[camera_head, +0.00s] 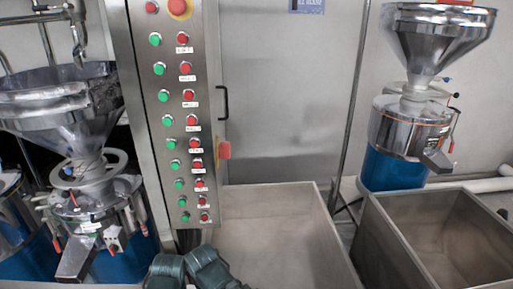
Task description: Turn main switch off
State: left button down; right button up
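A tall metal control panel (205,110) stands left of the middle, with a column of green buttons beside a column of red buttons and small white labels. A red switch piece (224,150) sticks out at the panel's right edge, about halfway down. A red button on a yellow round plate (180,8) is at the top, partly cut off by the frame. No label marks which is the main switch, and the on or off position is not readable.
Steel funnel grinders on blue bases stand at left (60,110) and right (415,120). An open metal bin (270,235) lies below and right of the panel, another (440,235) farther right. A thin pole (350,100) stands behind.

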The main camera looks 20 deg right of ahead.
aim_at(223, 152)
jog(key=k+l, duration=0.1)
jog(key=l, duration=0.35)
jog(key=k+l, duration=0.1)
jog(key=l, duration=0.4)
jog(key=k+l, duration=0.1)
jog(key=l, duration=0.35)
